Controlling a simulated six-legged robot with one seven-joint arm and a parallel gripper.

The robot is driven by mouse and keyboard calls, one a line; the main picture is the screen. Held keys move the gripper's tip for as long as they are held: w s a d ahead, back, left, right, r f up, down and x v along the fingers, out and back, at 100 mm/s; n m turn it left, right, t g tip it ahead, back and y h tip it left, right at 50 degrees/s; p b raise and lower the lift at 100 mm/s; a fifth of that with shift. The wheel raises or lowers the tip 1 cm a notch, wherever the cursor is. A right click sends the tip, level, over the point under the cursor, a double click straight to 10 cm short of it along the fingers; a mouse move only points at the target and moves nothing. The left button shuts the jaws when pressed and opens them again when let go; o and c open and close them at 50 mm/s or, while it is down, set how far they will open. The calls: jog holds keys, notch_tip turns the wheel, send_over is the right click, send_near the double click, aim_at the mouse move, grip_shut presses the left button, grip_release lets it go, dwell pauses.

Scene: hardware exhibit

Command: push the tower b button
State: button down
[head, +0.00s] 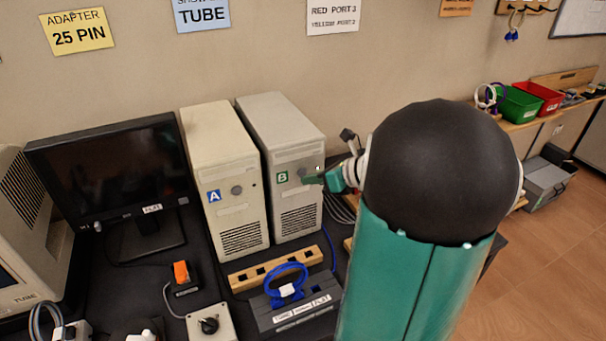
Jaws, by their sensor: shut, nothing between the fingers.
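Tower B (284,140) is a beige computer tower with a green "B" label (282,177). It stands upright on the dark table, to the right of tower A. Its button is at the front, right of the label, at about the height of my gripper tip. My gripper (314,179) is shut and empty, its dark green tip pointing left at the front of tower B by the button. The tip covers part of that area, and I cannot tell whether it touches the button. My arm's black joint and teal link fill the right of the head view.
Tower A (224,160), with a blue "A" label, stands close on the left. A black monitor (110,165) is farther left. A wooden strip with holes (270,270) and a grey box with a blue cable coil (288,283) lie in front of the towers.

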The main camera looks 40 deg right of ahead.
jog(key=s+a, duration=0.1)
jog(key=s, duration=0.4)
jog(key=shift+s+a, duration=0.35)
jog(key=shift+s, duration=0.05)
dwell(2.2)
